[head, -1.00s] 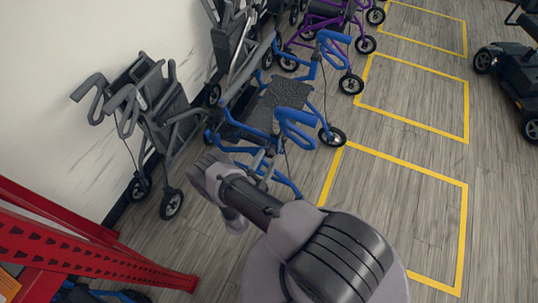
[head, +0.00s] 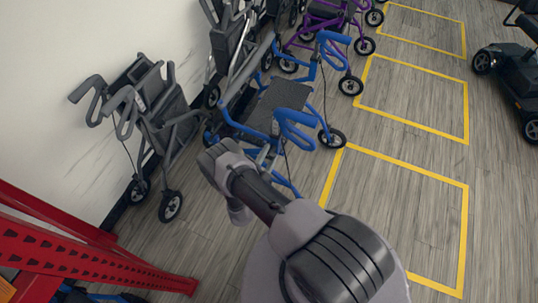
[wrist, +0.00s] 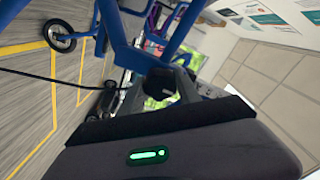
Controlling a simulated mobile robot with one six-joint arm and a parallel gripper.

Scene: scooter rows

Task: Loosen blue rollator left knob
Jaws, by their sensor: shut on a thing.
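The blue rollator (head: 298,132) stands in the middle of the head view, with a dark seat and blue handles. Its blue frame tubes (wrist: 122,42) fill the upper middle of the wrist view, close to my gripper. My gripper (wrist: 163,84) is shut on a small dark part at the blue frame, which looks like the left knob. The knob's outline is hard to separate from the dark fingers. In the head view my own wrist and arm hide the fingertips and the knob, at the rollator's near side.
A grey rollator (head: 150,110) stands by the wall to the left. A purple rollator (head: 325,22) is behind. A red rack (head: 90,255) is at lower left and a dark scooter (head: 515,75) at right. Yellow-taped floor bays (head: 400,215) on the right are empty.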

